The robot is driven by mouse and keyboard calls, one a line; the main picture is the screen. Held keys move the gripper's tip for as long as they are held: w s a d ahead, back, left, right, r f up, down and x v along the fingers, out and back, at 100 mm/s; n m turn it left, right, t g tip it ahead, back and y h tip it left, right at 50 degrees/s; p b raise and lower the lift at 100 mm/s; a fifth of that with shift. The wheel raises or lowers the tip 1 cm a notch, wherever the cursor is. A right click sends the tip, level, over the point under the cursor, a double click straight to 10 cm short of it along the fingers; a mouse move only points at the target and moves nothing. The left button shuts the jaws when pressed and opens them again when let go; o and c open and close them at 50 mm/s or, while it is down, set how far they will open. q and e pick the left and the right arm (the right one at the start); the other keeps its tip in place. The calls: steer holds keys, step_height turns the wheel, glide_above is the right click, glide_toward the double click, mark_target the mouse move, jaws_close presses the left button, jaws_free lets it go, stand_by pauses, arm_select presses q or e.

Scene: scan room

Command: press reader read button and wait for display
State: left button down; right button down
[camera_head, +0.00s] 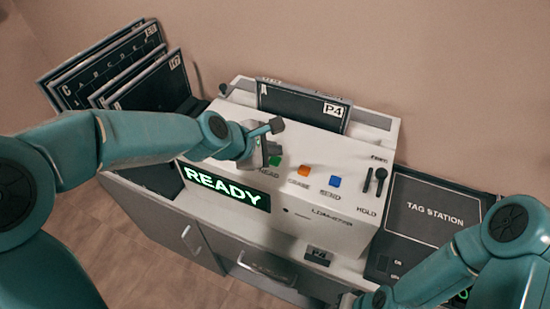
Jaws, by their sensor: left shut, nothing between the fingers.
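The white reader (325,212) stands on a cabinet top. Its front display (226,187) shows READY in bright green letters. The green button (275,161) is on its top panel, with a partly hidden label that seems to say READ. My left gripper (273,132) is shut and empty, over the panel close beside the green button. I cannot tell whether it touches the button. My right arm comes in at lower right; its gripper fingers are beyond the bottom edge.
An orange button (303,171) and a blue button (335,181) sit right of the green one. A dark plate marked P4 (303,107) stands in the reader's back slot. Several dark plates (150,85) lean at left. A tag station (435,215) lies at right.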

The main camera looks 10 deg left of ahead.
mark_target(272, 163)
arm_select(q)
steer(key=shift+f, duration=0.4)
steer(key=shift+f+b, duration=0.5)
steer(key=shift+b, duration=0.2)
stand_by(0.3)
stand_by(0.3)
steer(key=shift+r+p, duration=0.95)
steer(key=shift+p, duration=0.1)
step_height(272, 163, up, 5)
steer(key=p, duration=0.5)
steer(key=shift+s, duration=0.1)
stand_by(0.5)
